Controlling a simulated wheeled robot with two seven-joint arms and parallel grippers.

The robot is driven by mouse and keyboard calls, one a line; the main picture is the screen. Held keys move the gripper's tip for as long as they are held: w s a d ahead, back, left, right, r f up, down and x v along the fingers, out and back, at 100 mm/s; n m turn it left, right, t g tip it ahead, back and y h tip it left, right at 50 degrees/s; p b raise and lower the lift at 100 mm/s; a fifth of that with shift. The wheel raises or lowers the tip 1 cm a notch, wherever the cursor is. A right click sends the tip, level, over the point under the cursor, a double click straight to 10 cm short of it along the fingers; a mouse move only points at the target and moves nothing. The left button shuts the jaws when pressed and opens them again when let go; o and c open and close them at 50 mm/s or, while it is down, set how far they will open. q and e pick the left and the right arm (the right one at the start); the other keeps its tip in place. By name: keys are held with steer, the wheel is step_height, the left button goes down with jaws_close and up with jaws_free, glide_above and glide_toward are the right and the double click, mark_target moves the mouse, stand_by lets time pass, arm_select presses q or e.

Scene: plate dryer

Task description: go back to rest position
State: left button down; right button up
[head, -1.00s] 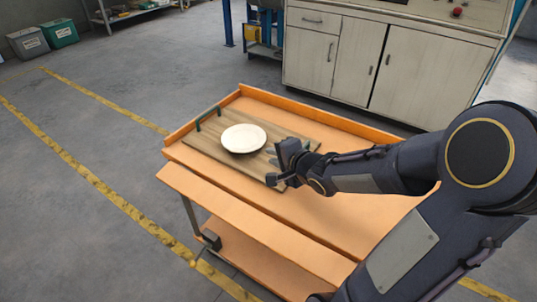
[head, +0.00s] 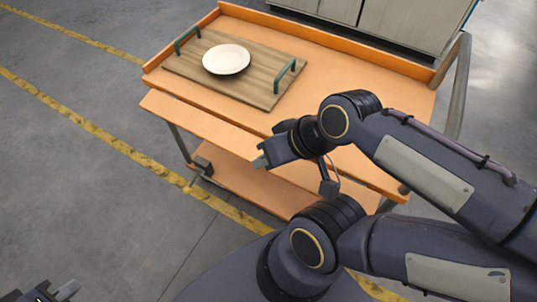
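The white plate (head: 226,59) lies flat on a wooden tray (head: 262,92) with green handles, on top of the orange cart (head: 350,93). My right gripper (head: 295,172) is in front of the tray, over the cart's near edge, clear of plate and tray. Its fingers are spread and nothing shows between them. My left gripper (head: 42,293) shows only in part at the bottom left corner, over the floor and far from the cart. Its opening is cut off by the picture edge.
The cart has a raised rim at the back and a lower shelf (head: 240,178). A grey cabinet (head: 405,22) stands behind it. The grey floor (head: 80,170) to the left is clear, with yellow lines painted on it.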

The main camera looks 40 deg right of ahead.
step_height(320, 180, up, 14)
steer(key=p, duration=1.4)
